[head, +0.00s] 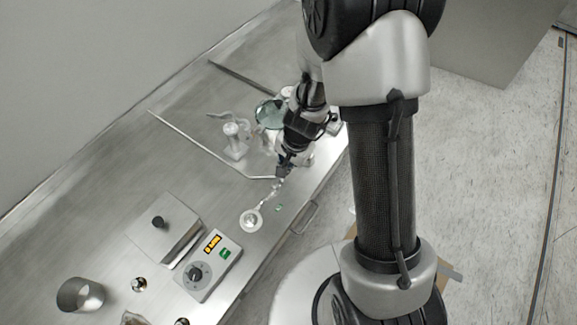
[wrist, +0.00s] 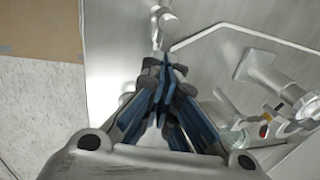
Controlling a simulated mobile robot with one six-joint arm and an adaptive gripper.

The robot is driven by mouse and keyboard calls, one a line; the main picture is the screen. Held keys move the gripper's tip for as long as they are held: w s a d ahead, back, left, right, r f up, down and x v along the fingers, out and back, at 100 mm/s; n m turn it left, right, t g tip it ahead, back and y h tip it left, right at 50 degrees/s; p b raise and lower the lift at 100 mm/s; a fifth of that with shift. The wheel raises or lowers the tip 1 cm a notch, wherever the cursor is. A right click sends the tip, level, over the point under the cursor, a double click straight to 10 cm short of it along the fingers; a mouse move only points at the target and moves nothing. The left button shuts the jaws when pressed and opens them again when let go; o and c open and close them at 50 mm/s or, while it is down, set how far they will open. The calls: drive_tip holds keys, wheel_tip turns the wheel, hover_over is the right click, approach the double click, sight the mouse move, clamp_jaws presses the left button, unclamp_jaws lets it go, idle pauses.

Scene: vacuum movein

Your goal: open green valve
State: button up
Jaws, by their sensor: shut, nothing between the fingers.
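My gripper (head: 281,172) reaches down over the steel bench, near its front edge. In the wrist view its blue-padded fingers (wrist: 162,66) are together, with nothing seen between them. The fingertips are close to a clear glass piece (head: 266,198) that runs to a round pale base; whether they touch it I cannot tell. Part of that glass shows above the fingertips in the wrist view (wrist: 160,22). A small green piece (head: 279,207) sits near the bench's front edge, beside the glass. It is too small to tell whether it is the green valve.
A control box (head: 208,266) with a dial and a green button stands at the lower left, beside a metal box (head: 166,230). A bent metal rod (head: 205,148) crosses the bench left of my gripper. Glassware (head: 235,138) stands behind it. Bare bench lies further left.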

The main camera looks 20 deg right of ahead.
drive_tip(key=o, duration=0.6)
drive_tip(key=shift+s+f, duration=0.1)
drive_tip(key=shift+f, duration=0.35)
drive_tip(key=shift+r, duration=0.1)
drive_tip(key=shift+r, duration=0.2)
drive_tip(key=v, duration=1.1)
drive_tip(key=shift+r, duration=0.25)
